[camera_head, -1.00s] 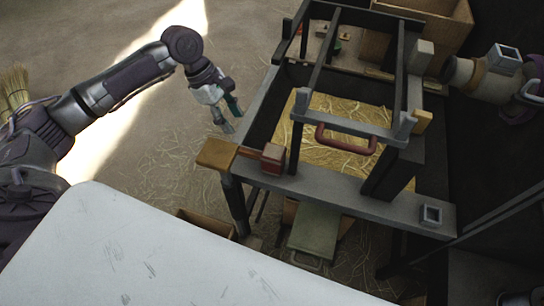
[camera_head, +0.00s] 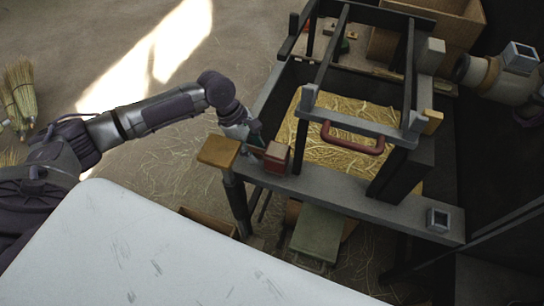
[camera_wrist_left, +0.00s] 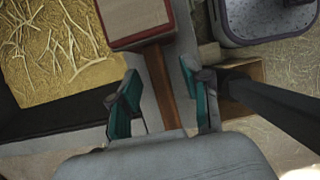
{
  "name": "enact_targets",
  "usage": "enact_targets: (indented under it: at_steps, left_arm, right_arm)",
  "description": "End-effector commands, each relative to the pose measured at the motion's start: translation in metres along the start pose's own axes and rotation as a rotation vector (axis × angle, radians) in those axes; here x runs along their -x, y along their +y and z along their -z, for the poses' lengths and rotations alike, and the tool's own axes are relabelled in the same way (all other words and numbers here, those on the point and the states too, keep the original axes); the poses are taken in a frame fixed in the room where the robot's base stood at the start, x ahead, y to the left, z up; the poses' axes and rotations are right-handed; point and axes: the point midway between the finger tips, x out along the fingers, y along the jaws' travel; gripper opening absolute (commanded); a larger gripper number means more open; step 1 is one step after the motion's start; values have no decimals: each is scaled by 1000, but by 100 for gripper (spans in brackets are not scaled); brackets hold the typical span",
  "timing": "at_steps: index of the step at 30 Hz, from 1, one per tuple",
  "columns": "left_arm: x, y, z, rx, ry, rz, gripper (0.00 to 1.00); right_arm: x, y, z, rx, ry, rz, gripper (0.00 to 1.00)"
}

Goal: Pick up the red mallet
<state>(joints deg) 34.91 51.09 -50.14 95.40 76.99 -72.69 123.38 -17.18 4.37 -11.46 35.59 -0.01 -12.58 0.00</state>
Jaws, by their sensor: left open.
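The red mallet lies on the grey front beam of the winding frame. Its red block-shaped head (camera_head: 277,157) shows in the head view, and its wooden handle is mostly hidden there by my left gripper (camera_head: 256,144). In the left wrist view the mallet head (camera_wrist_left: 140,22) is at the top, with a pale face and red rim. The brown handle (camera_wrist_left: 160,80) runs down from it between the two teal fingers of my left gripper (camera_wrist_left: 163,104). The fingers are apart, one on each side of the handle, with visible gaps. My right gripper is not in view.
The frame has dark posts, overhead bars and a maroon handle (camera_head: 352,142) close to the mallet. Straw (camera_head: 345,130) lies inside it. A wooden block (camera_head: 218,151) sits at the beam's left end. Brooms (camera_head: 20,90) stand at far left; floor between is open.

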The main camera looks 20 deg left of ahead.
Motion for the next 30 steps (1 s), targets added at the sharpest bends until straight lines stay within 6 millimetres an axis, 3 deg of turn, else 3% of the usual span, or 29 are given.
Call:
enact_targets:
  at_steps: [4, 12, 21, 30]
  left_arm:
    - [-18, 0, 0, 1, 0, 0, 48]
    - [-21, 0, 0, 0, 1, -1, 48]
    - [-21, 0, 0, 0, 1, -1, 0]
    - [-20, 1, 0, 0, 0, -2, 0]
  right_arm:
    - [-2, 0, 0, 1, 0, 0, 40]
    - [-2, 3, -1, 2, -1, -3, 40]
    - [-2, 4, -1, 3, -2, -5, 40]
    - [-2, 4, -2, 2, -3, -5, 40]
